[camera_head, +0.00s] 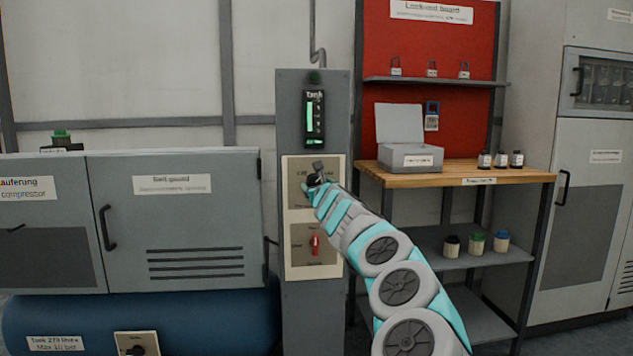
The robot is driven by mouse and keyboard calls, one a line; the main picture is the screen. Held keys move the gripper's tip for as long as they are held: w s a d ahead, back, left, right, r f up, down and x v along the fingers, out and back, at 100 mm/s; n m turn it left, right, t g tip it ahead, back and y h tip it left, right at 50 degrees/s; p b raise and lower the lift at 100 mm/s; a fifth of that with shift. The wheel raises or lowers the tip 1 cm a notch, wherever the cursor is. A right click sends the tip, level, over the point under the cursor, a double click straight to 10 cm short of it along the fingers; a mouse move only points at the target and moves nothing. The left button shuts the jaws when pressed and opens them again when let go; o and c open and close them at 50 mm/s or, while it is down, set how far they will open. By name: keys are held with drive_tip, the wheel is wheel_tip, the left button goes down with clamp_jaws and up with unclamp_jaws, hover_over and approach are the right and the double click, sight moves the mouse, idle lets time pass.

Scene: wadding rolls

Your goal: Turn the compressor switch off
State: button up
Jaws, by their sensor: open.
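A grey control post (312,100) stands in the middle of the head view with a cream switch panel (298,272) on its front. The panel's upper plate (297,199) carries lettering too small to read surely, and my gripper covers part of it. Any knob there is hidden or hard to tell from my dark fingers. The lower plate holds a red switch handle (315,244), pointing roughly upright and clear of my arm. My gripper (317,170) is open in front of the upper plate; I cannot tell whether it touches anything. I cannot read which switch is the compressor's.
A grey compressor cabinet (200,222) sits above a blue tank (220,318) at left, with a dark knob on a small plate (137,346) below. A lit gauge (314,118) is above the panel. A wooden-topped workbench (460,177) with boxes and jars stands close at right.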

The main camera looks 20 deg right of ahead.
drive_tip(key=shift+w, duration=0.25)
drive_tip(key=shift+c, duration=0.2)
clamp_jaws()
idle(0.5)
